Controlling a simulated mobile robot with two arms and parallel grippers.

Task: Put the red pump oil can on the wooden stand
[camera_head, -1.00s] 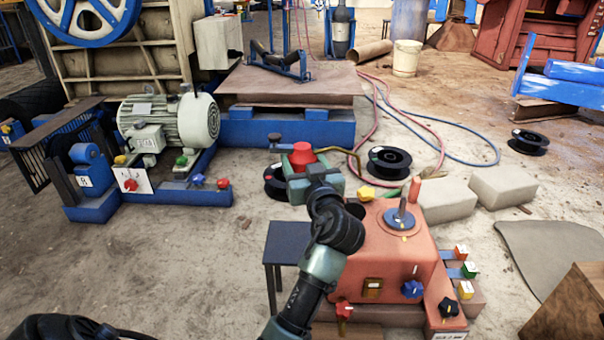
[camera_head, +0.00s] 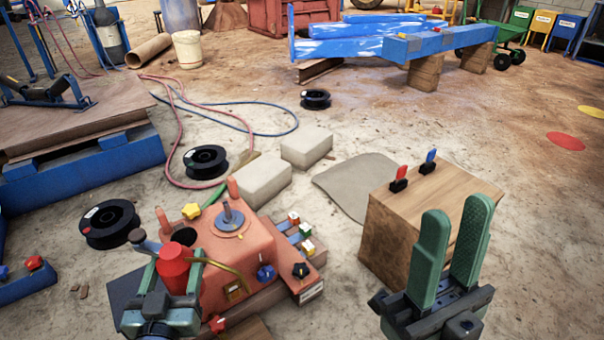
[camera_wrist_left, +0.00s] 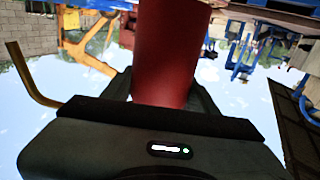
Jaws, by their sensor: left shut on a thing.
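The red pump oil can (camera_head: 175,268) is held in my left gripper (camera_head: 170,290), whose jaws are shut around it. Its thin brass spout curves to the right in the head view. In the left wrist view the can's red body (camera_wrist_left: 170,50) stands between the fingers, with the spout at the left. The wooden stand (camera_head: 395,235) is a brown box at the right, well apart from the can. My right gripper (camera_head: 457,208) is empty, with its two green fingers apart, and it covers part of the stand's right side.
A red machine (camera_head: 225,255) with knobs and levers lies between the can and the stand. A red-handled piece (camera_head: 400,178) and a blue-handled piece (camera_head: 429,160) stand on the stand's rear edge; its middle top is bare. Pale blocks (camera_head: 263,182) and black spools (camera_head: 108,222) lie behind.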

